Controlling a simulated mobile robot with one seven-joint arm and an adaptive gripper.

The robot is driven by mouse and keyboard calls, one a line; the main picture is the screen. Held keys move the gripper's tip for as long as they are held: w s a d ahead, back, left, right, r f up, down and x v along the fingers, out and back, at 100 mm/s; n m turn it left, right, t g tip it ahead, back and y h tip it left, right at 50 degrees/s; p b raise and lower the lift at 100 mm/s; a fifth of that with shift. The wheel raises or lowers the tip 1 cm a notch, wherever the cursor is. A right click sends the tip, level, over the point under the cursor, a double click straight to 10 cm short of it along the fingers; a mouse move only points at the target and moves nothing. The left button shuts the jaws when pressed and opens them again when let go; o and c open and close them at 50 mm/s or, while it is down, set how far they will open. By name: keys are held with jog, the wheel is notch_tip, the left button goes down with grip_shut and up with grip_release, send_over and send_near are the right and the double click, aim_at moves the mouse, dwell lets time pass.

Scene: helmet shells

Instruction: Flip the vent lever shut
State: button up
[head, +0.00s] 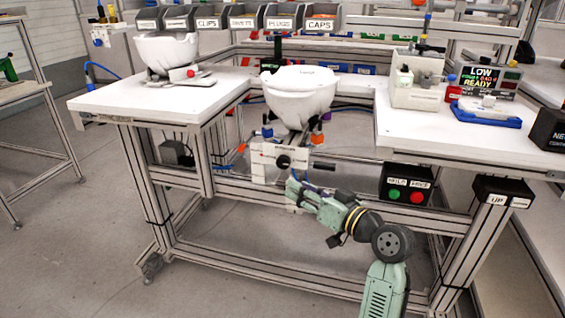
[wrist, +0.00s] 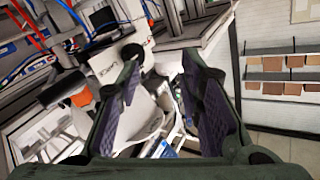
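A white valve panel (head: 262,165) hangs below the middle white helmet shell (head: 300,92). A black round knob (head: 283,161) is on its face, and a dark bar (head: 322,166) sticks out to its right. I cannot tell for sure which part is the vent lever. My gripper (head: 293,188) is just below and in front of the panel, apart from the knob as far as I can see. In the wrist view my gripper (wrist: 160,95) is open, with nothing held between its purple-padded fingers. A black knob (wrist: 132,52) shows near the left fingertip.
Another shell (head: 165,50) sits on the left table (head: 105,105). The right table (head: 410,125) carries a blue tray (head: 490,113) and a display (head: 490,80). A box with green and red buttons (head: 407,187) hangs right of the gripper. A frame rail runs behind the arm.

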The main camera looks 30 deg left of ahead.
jog(key=s+a+r+t, duration=0.1)
jog(key=a+r, duration=0.3)
jog(key=r, duration=0.2)
jog(key=shift+s+a+r+n+t+y+p, duration=0.15)
jog(key=shift+s+a+n+t+y+p, duration=0.15)
jog(key=shift+a+p, duration=0.1)
